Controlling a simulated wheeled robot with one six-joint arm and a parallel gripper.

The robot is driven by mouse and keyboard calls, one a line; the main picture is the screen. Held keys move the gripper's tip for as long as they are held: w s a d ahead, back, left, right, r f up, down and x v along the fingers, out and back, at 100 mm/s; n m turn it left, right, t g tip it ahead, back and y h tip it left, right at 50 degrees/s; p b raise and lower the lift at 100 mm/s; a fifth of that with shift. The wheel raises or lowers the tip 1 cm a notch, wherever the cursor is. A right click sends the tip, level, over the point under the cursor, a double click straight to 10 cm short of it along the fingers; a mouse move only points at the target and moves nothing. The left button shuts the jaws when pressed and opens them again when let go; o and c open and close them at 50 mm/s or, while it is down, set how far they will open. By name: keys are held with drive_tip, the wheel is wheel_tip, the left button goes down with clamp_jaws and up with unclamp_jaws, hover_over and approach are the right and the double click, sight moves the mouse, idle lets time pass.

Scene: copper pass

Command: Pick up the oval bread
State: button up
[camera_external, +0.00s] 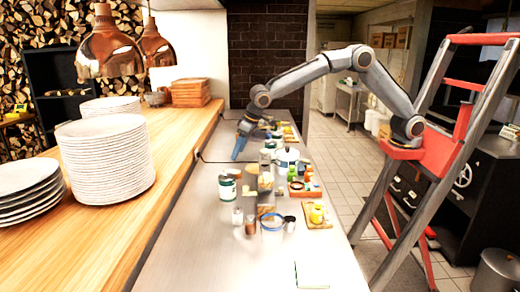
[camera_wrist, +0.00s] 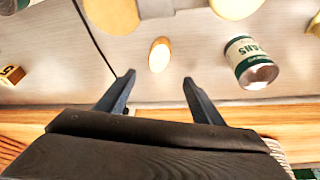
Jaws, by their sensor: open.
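In the wrist view a small oval, tan and cream thing (camera_wrist: 160,55), which looks like the oval bread, lies on the steel counter (camera_wrist: 205,75). My gripper (camera_wrist: 158,80) is open and empty, its two dark fingers spread apart. The oval thing is just beyond the fingertips, lined up between them, and apart from them. In the external view my gripper (camera_external: 238,152) points down over the left side of the far counter. I cannot make out the oval bread there.
A green-labelled can (camera_wrist: 250,62) stands to the right of the fingers. A small yellowish block (camera_wrist: 12,74) is at the left, and a dark cable (camera_wrist: 95,40) crosses the counter. In the external view several jars and cans crowd the counter (camera_external: 195,235), beside a wooden ledge with plate stacks (camera_external: 107,165).

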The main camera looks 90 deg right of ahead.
sight(233, 172)
wheel_tip(233, 172, down, 4)
drive_tip(key=shift+w+d+r, duration=0.1)
drive_tip(key=shift+r, duration=0.15)
drive_tip(key=shift+p+x, duration=1.6)
drive_tip(key=shift+x, duration=1.95)
drive_tip(key=c, duration=1.1)
